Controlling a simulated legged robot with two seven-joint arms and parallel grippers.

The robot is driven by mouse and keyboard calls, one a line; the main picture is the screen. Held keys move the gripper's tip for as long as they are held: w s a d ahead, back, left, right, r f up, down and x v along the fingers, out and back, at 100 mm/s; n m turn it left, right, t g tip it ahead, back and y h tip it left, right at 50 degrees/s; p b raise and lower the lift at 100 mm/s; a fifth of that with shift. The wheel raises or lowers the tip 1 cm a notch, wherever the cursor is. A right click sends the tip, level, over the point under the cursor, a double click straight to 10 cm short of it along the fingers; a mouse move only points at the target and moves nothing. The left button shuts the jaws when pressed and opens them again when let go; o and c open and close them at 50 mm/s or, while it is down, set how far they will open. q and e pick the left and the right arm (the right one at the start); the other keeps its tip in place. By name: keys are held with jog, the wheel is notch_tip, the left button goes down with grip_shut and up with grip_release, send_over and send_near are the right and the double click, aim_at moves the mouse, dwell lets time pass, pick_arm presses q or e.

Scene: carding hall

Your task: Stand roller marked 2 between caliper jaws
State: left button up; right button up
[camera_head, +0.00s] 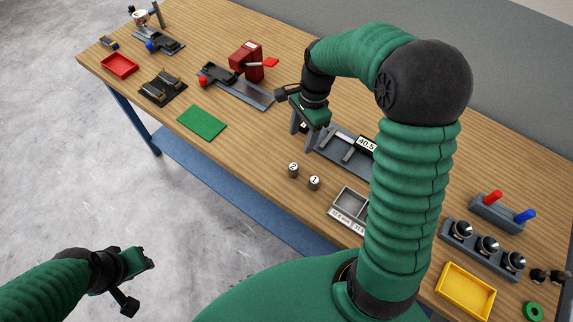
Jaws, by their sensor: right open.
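The roller marked 2 (293,170) is a small grey cylinder standing upright on the wooden bench. The similar roller marked 1 (314,184) stands upright just to its right. The grey caliper (341,148), with a display reading 40.5 (367,144), lies behind them. It is partly hidden by my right arm and gripper. My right gripper (301,107) is open and empty above the caliper's left end, behind and apart from roller 2. My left gripper (136,282) hangs off the bench at lower left; its fingers look spread, with nothing between them.
A labelled grey compartment tray (349,202) stands at the front edge, partly behind my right arm. A green mat (202,122) and red clamp fixture (246,62) are to the left. A yellow tray (465,290) and knob row (487,245) are right. Bench between mat and rollers is clear.

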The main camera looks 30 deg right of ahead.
send_near(293, 166)
notch_tip(293, 166, down, 2)
jog(key=f, duration=0.2)
jog(key=w+f, duration=0.1)
jog(key=f, duration=0.1)
jog(key=shift+a, duration=0.15)
jog(key=f, duration=0.1)
jog(key=s+a+f, duration=0.1)
jog(key=f, duration=0.1)
jog(key=shift+s+a+f, duration=0.2)
jog(key=shift+a+f, duration=0.1)
jog(key=shift+f, duration=0.4)
jog(key=shift+w+d+f, duration=0.2)
jog(key=shift+d, duration=0.05)
jog(key=shift+a+r, duration=0.1)
jog(key=shift+a, duration=0.05)
grip_shut()
